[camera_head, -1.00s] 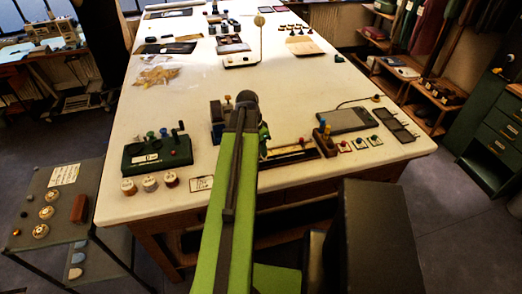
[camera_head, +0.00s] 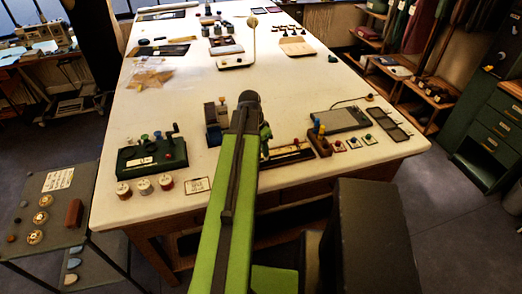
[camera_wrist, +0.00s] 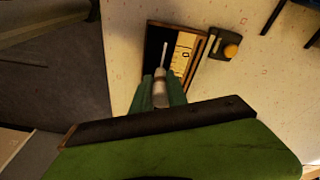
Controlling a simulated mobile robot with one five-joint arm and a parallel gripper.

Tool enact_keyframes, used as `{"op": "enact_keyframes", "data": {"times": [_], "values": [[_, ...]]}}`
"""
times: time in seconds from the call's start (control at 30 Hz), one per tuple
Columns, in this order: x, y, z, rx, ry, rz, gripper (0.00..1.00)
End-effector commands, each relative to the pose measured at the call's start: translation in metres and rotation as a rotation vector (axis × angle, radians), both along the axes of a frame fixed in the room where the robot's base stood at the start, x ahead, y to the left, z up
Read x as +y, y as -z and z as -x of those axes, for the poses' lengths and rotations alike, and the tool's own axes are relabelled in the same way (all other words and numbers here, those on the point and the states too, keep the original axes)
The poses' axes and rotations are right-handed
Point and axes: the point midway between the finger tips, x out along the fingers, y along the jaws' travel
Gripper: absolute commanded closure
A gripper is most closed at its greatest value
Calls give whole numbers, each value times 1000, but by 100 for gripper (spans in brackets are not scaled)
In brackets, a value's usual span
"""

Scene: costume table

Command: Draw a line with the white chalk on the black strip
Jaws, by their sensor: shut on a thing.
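My gripper (camera_wrist: 161,82) has green fingers, shut on a pale cylindrical piece, the white chalk (camera_wrist: 160,90), whose thin white tip (camera_wrist: 164,54) points away from the wrist. The tip appears over a wood-framed tray that holds a dark strip (camera_wrist: 154,40) and a pale marked strip (camera_wrist: 183,48). I cannot tell whether the tip touches the dark strip. In the head view the tray (camera_head: 306,151) lies near the table's front edge, partly behind my arm.
A green box with knobs (camera_head: 152,154) and several round pots stand left of my arm. A small block with a yellow knob (camera_wrist: 226,48) stands beside the tray. A dark tablet (camera_head: 340,121) lies to the right. The white table (camera_head: 290,85) has bare room farther back.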

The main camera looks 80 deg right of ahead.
Motion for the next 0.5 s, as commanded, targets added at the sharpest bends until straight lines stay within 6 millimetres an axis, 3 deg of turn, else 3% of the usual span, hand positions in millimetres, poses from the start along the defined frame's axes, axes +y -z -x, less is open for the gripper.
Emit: {"op": "enact_keyframes", "data": {"times": [0.5], "values": [[-5,1,11,0,-1,0,100]]}}
